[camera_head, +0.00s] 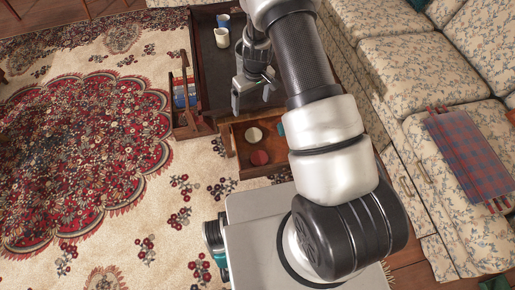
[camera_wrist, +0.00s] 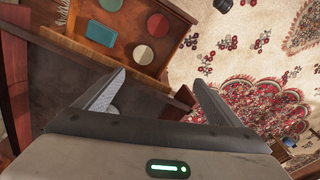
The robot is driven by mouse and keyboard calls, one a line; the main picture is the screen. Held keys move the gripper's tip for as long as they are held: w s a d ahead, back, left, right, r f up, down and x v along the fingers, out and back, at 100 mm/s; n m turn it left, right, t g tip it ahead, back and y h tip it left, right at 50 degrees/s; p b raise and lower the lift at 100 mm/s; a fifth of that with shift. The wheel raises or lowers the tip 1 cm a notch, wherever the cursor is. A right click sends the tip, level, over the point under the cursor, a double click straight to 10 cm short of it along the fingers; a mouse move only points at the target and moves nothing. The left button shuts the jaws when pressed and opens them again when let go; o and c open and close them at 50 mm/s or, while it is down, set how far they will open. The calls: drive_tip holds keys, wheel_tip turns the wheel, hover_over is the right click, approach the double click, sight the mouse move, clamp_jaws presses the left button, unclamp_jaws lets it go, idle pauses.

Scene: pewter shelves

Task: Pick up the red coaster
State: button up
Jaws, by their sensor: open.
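The red coaster (camera_head: 260,158) is a flat round disc in an open wooden drawer (camera_head: 232,150). In the wrist view the red coaster (camera_wrist: 158,25) lies near the drawer's outer side, apart from the other items. My gripper (camera_head: 252,98) is open and empty, above the dark tabletop by the drawer. In the wrist view, the drawer and both coasters lie beyond my open fingers (camera_wrist: 160,80).
A teal box (camera_wrist: 101,32) is in the same drawer, partly hidden by my arm in the head view. A white cup (camera_head: 221,38) and a blue cup (camera_head: 223,20) stand on the table. A floral sofa (camera_head: 420,75) is on the right; open patterned carpet (camera_head: 120,190) is on the left.

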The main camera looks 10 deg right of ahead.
drive_tip(key=n+g+b, duration=0.1)
drive_tip(key=b, duration=0.1)
hover_over(259, 157)
wheel_tip(259, 157, down, 18)
drive_tip(key=shift+h, duration=0.4)
drive_tip(key=f+b, duration=0.1)
drive_tip(key=f, duration=0.4)
drive_tip(key=f+b, duration=0.2)
drive_tip(key=f, duration=0.3)
drive_tip(key=shift+a+f, duration=0.2)
drive_tip(key=shift+f, duration=0.15)
drive_tip(key=shift+d+f+b, duration=0.2)
drive_tip(key=shift+f+b, duration=0.9)
drive_tip(key=shift+f, duration=1.75)
drive_tip(key=shift+c, duration=0.4)
drive_tip(key=c, duration=1.1)
